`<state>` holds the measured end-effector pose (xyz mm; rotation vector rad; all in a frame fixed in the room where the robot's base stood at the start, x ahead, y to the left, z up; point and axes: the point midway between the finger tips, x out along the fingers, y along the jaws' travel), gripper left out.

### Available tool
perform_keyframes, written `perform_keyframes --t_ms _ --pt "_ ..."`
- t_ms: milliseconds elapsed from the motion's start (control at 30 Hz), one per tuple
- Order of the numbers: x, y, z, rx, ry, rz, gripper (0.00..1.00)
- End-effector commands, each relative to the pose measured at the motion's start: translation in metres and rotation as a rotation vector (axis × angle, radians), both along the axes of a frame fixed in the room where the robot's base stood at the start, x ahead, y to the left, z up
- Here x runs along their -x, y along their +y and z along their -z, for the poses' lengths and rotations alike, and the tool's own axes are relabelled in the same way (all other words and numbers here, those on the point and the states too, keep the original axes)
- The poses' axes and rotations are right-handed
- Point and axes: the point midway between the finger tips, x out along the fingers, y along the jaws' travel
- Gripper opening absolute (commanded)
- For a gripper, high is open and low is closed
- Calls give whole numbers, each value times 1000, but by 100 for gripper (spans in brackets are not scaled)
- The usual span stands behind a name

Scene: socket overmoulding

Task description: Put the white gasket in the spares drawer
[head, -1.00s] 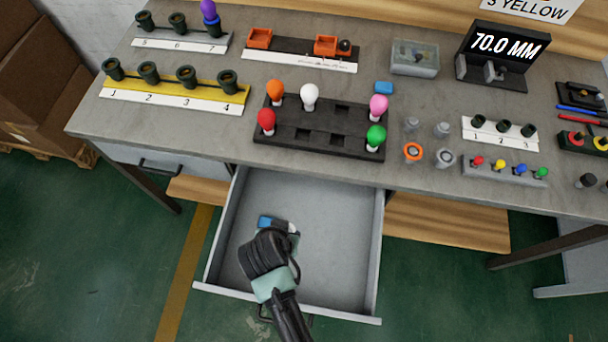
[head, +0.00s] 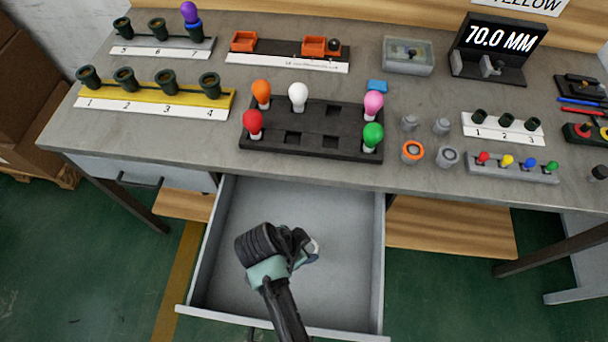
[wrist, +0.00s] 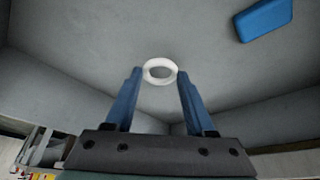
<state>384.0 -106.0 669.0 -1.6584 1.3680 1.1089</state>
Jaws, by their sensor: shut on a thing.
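The white gasket (wrist: 159,71) is a small ring held between the tips of my gripper's two blue fingers in the wrist view. My gripper (head: 308,248) is over the open spares drawer (head: 345,215), and the gasket (head: 315,246) shows as a pale edge at its tip in the head view. The drawer is a grey open box pulled out from under the bench. I cannot tell exactly how high the gasket is above the drawer floor.
A blue block (wrist: 264,18) lies on the drawer floor beyond the gasket in the wrist view; my gripper seems to hide it in the head view. The bench top (head: 200,145) above the drawer carries a black bulb rack (head: 318,143). Much of the drawer floor is bare.

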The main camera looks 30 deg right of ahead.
Motion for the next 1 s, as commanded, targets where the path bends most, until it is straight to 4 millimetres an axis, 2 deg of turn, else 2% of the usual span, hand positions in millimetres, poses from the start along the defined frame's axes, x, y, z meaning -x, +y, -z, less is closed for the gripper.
perform_keyframes --t_ms 33,133,500,533,600,700,1000 --pt "0 0 10 0 3 -1 0" --pt "0 0 19 0 0 -1 0" --pt "0 0 23 0 -1 -1 0" --pt "0 0 23 0 -1 -1 56" --pt "0 0 22 0 -1 -1 69" --pt "0 0 22 0 -1 -1 85" --pt "0 0 20 0 -1 -1 85"
